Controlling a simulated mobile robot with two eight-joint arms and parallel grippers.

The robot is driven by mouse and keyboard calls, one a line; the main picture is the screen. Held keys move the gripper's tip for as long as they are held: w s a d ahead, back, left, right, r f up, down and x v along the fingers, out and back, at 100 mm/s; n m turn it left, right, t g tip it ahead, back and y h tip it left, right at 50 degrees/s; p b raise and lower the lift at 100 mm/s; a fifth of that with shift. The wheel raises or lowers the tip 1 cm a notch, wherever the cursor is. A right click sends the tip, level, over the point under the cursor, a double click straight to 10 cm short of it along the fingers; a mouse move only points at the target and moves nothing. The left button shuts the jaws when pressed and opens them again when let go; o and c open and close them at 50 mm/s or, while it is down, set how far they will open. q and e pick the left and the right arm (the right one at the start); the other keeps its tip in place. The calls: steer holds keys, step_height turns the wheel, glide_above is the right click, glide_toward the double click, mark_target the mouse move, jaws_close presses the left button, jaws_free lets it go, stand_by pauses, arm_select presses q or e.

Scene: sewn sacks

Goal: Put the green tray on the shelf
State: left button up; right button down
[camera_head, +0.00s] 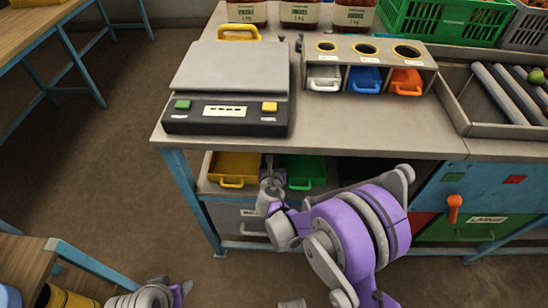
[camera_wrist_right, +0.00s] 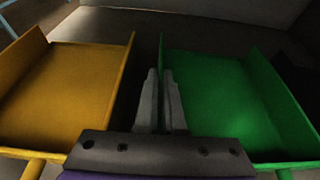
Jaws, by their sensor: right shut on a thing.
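The green tray (camera_head: 307,172) sits on the lower shelf (camera_head: 208,186) under the counter, to the right of a yellow tray (camera_head: 236,167). Both have a front handle. My right gripper (camera_head: 268,172) reaches in between the two trays. In the right wrist view its fingers (camera_wrist_right: 159,72) are close together on the left side wall of the green tray (camera_wrist_right: 215,95), with the yellow tray (camera_wrist_right: 70,90) to their left. The counter edge hides the back of the trays in the head view.
On the counter (camera_head: 225,28) stand a scale (camera_head: 232,68), a holder with coloured cups (camera_head: 365,62), jars and a green crate (camera_head: 445,20). A roller tray (camera_head: 455,100) is at the right. A blue cabinet (camera_head: 470,190) stands right of the shelf.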

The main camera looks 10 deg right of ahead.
steer(key=shift+f, duration=0.15)
steer(key=c, duration=1.4)
jaws_free()
steer(key=shift+c, duration=0.2)
steer(key=o, duration=0.4)
